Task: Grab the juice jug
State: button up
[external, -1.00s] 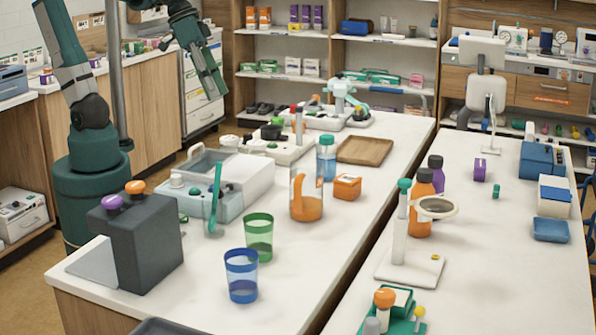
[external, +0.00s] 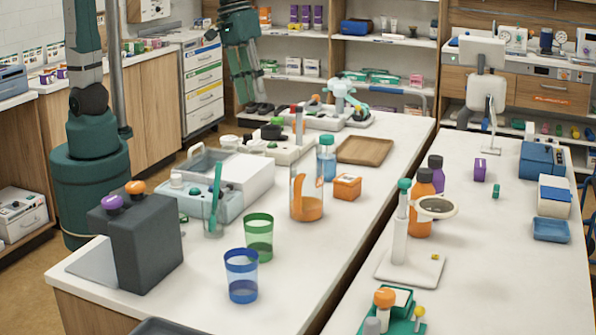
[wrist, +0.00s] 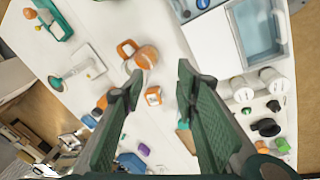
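The juice jug (external: 307,208) is a tall clear pitcher with orange juice in its lower part and an orange handle. It stands upright on the white counter, near its middle. In the wrist view the jug (wrist: 146,58) shows from above, beyond the fingertips and slightly left of the gap, with its orange handle on its upper-left side. My gripper (wrist: 160,74) is open, with nothing between its fingers. In the external view my gripper (external: 248,88) hangs fingers-down at the top, well above and apart from the jug.
A teal-capped bottle (external: 326,160) and an orange box (external: 346,187) stand close to the jug. Green (external: 259,237) and blue (external: 241,276) cups stand in front. A white-lidded device (external: 245,175) is to its left, and a wooden tray (external: 366,150) behind.

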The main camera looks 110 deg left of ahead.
jog(key=w+d+f+n+g+p, duration=0.2)
jog(key=w+d+f+n+p, duration=0.15)
jog(key=w, duration=0.65)
jog(key=n+p, duration=0.2)
jog(key=n, duration=0.2)
send_over(298, 211)
notch_tip(298, 211, down, 4)
jog(key=shift+g, duration=0.4)
jog(key=f, duration=0.8)
jog(key=a+f, duration=0.1)
jog(key=f, duration=0.3)
jog(key=shift+s+f, duration=0.25)
jog(key=shift+f, duration=0.55)
jog(key=shift+f, duration=0.15)
jog(key=shift+f, duration=1.15)
jog(key=shift+f, duration=0.1)
jog(key=shift+f, duration=2.5)
